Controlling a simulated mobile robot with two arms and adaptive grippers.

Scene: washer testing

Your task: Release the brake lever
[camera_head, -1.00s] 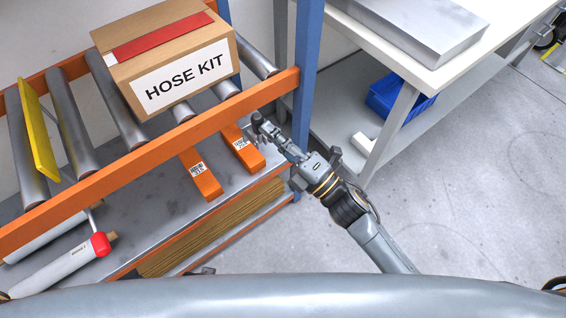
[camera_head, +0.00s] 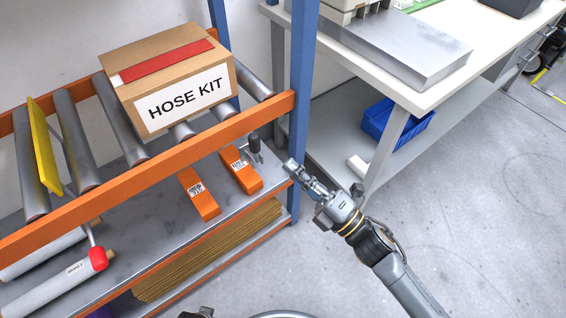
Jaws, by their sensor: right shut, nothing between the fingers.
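No part is labelled as a brake lever, and I cannot tell for sure which one it is. A yellow plate (camera_head: 44,147) stands tilted across the rollers at the left, with a thin grey rod beside it. My right gripper (camera_head: 292,165) is shut and empty, just outside the rack's right end. It is apart from the small dark-topped upright tool (camera_head: 254,146) standing on the lower shelf. My left gripper is not clearly in view.
The HOSE KIT box (camera_head: 172,85) rests on the rollers behind an orange rail (camera_head: 140,180).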

